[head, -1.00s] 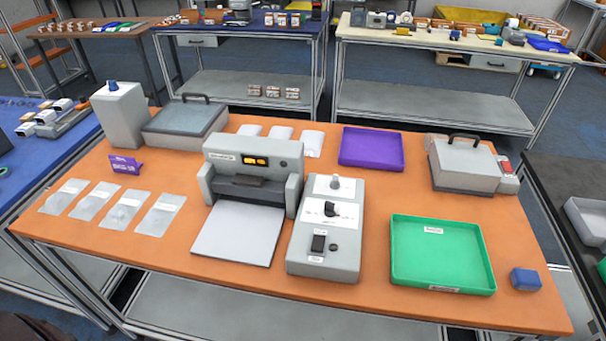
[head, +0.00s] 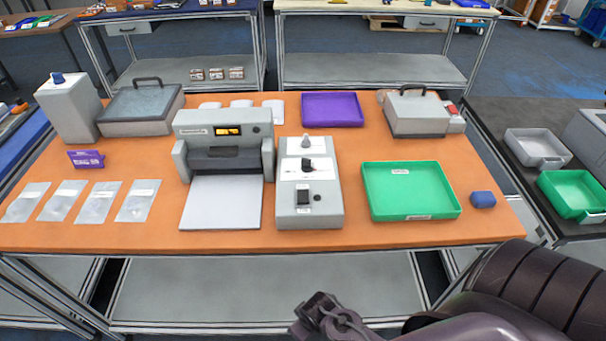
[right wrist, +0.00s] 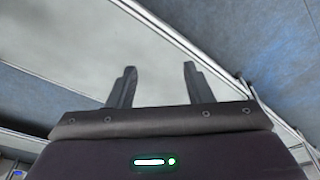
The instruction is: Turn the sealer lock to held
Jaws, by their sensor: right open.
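The sealer (head: 225,145), a grey machine with a lit amber display and a flat white plate in front, stands on the orange table. Right of it is a grey control box (head: 310,213) with a grey knob (head: 306,142) at the back, a black rotary switch (head: 308,165) in the middle and a black rocker (head: 303,197) in front. The labels are too small to read. My right gripper (head: 308,312) is low in front of the table edge, apart from the box. The right wrist view shows its two fingers (right wrist: 156,85) apart and empty. My left gripper is not in view.
A green tray (head: 368,212) and a blue block (head: 482,199) lie right of the control box. A purple tray (head: 333,123) is behind. Several clear pouches (head: 138,201) lie at left. The table's front edge (head: 250,246) stands between my right gripper and the box.

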